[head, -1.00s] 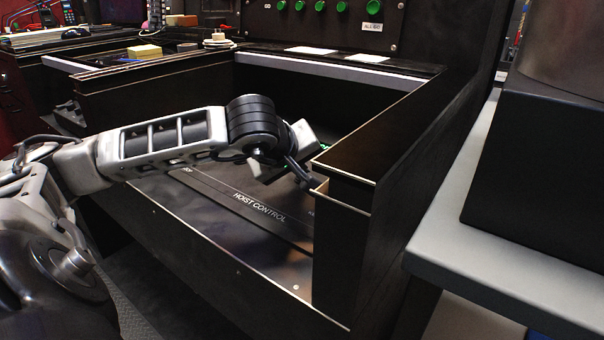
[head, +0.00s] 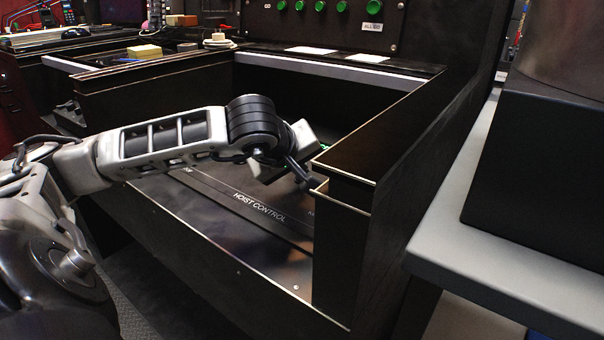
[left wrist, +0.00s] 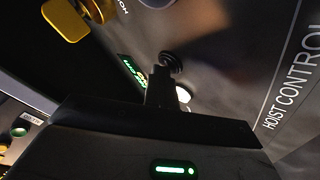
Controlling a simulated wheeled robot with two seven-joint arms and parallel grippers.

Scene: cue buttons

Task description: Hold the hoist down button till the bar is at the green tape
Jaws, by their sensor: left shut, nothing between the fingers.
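My left gripper (head: 300,172) is shut and empty, low over the hoist control panel (head: 222,203) at its right end. In the left wrist view its dark fingertips (left wrist: 162,82) point at a round black button (left wrist: 171,62) and overlap its near edge; whether they press it I cannot tell. A lit green display (left wrist: 133,70) shows beside the fingers. A small green patch (head: 325,147) shows behind the gripper in the head view; I cannot tell whether it is tape. The bar cannot be made out. My right gripper is not in view.
A dark raised wall (head: 400,125) bounds the panel on the right. A yellow part (left wrist: 65,20) stands at the upper left of the left wrist view. Several green buttons (head: 320,6) are on the back panel. A grey shelf (head: 500,205) is at the right.

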